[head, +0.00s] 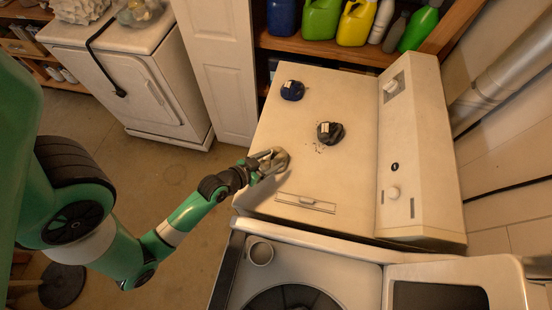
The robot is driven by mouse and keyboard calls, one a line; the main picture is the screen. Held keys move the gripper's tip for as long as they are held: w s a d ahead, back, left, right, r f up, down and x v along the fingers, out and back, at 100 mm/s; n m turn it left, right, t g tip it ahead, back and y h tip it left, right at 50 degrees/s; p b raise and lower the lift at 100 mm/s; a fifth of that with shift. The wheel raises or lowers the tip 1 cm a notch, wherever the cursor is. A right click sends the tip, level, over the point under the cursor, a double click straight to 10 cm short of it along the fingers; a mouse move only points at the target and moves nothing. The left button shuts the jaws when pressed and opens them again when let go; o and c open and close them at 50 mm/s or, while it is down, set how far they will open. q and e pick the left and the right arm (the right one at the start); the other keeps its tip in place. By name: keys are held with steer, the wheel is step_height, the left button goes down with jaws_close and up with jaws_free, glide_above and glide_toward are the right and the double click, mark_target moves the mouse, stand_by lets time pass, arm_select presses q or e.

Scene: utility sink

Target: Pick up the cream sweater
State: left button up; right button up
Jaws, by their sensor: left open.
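My left gripper (268,159) is at the left edge of the top of a cream machine (344,190). Its jaws are open. A small grey-beige lump (279,159) is at its fingertips; I cannot tell whether they touch. No clear sweater shape shows on this machine. A crumpled off-white cloth-like heap (80,8), cut by the top edge of the view, lies on the white appliance (118,65) at the upper left; I cannot tell whether it is the cream sweater. My right gripper is not in view.
A dark blue bundle (292,90) and a dark grey bundle (330,133) with crumbs beside it sit on the cream machine. Several bottles (356,22) stand on a shelf behind. A washer (330,270) with a cup (260,253) is in front. Bare floor lies at left.

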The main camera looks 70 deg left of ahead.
arm_select(q)
steer(key=shift+x, duration=1.15)
jaws_close()
stand_by(0.5)
